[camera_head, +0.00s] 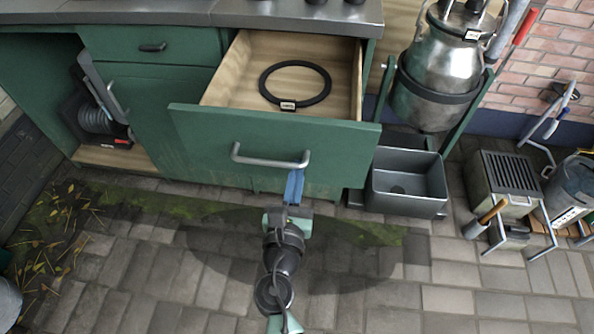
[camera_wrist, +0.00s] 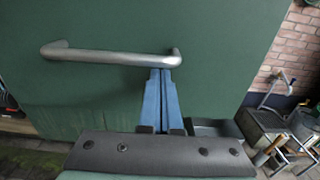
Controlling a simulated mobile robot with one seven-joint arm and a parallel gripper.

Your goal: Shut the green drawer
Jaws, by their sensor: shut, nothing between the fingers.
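The green drawer (camera_head: 200,135) stands pulled out of the green cabinet, with its wooden inside showing. A black ring (camera_head: 264,84) with a small label lies inside it. A grey bar handle (camera_head: 262,162) runs across the drawer front; it also shows in the wrist view (camera_wrist: 105,56). My gripper (camera_head: 296,174) is in front of the drawer, at the right end of the handle. Its blue fingers are shut together and empty. In the wrist view the fingertips (camera_wrist: 160,72) are at the handle's right end; I cannot tell whether they touch it or the drawer front.
A closed green drawer (camera_head: 150,45) is to the left. A grey bin (camera_head: 408,190) stands on the floor right of the drawer, below a metal churn (camera_head: 438,75). A grill-topped stand (camera_head: 505,175) is farther right. The paved floor in front is mostly clear.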

